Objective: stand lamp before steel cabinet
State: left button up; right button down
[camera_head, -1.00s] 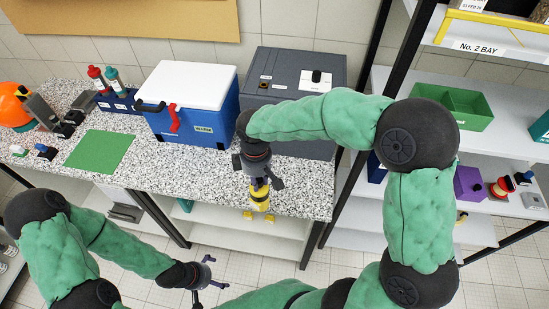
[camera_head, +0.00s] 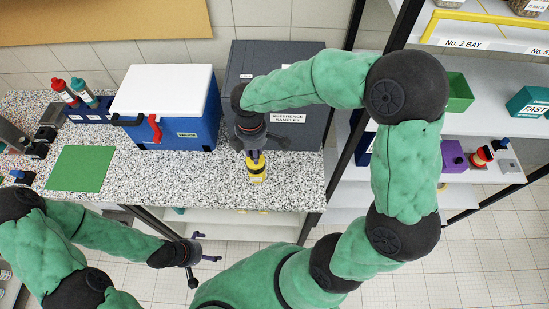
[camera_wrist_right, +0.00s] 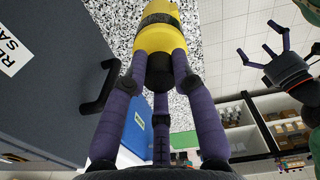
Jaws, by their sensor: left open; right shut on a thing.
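The lamp is a yellow cylinder with black parts (camera_head: 257,172). My right gripper (camera_head: 254,156) is shut on it in front of the dark grey steel cabinet (camera_head: 285,70), over the speckled counter near its front edge. In the right wrist view the fingers close around the lamp's dark narrow end, and its yellow body (camera_wrist_right: 158,38) shows beyond them. I cannot tell whether the lamp touches the counter. The right arm hides part of the cabinet's front. My left gripper (camera_head: 203,262) is open and empty, low in front of the counter; it also shows in the right wrist view (camera_wrist_right: 280,42).
A blue cooler with a white lid (camera_head: 165,100) stands left of the cabinet. A green mat (camera_head: 80,168) and a bottle rack (camera_head: 88,112) are further left. The speckled counter (camera_head: 170,180) is clear before the cooler. A shelf post (camera_head: 345,165) rises just right of the counter.

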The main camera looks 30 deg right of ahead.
jog(key=d+f, duration=0.7)
jog(key=f, duration=0.2)
jog(key=shift+f, duration=0.4)
jog(key=shift+f, duration=0.2)
jog(key=c, duration=1)
grip_release()
jog(key=shift+w, duration=0.1)
jog(key=shift+r, duration=0.1)
